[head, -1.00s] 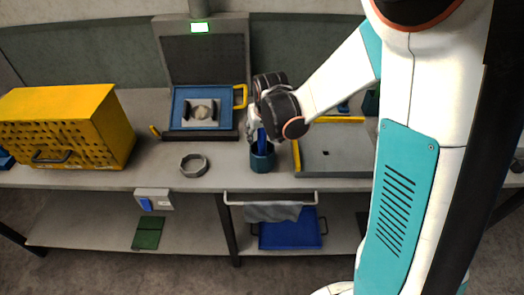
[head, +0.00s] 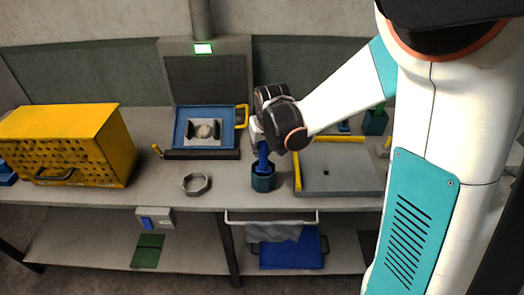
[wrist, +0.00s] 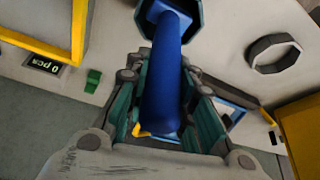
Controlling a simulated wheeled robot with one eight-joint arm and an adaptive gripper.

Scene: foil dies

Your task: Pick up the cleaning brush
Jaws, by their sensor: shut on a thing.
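The cleaning brush (head: 263,158) has a blue handle. It stands roughly upright with its lower end in or right over a dark teal hexagonal cup (head: 263,183). My gripper (head: 259,139) is above the cup and shut on the upper part of the handle. In the wrist view the blue brush (wrist: 163,75) runs between the two fingers of my gripper (wrist: 162,92). Its wider blue part shows at the cup's mouth (wrist: 196,12). The bristles are hidden.
A grey hexagonal ring (head: 196,184) lies left of the cup. A grey tray with a yellow edge (head: 298,172) stands close on the right. A blue-framed fixture (head: 180,143) is behind left, with a yellow perforated box (head: 70,150) farther left.

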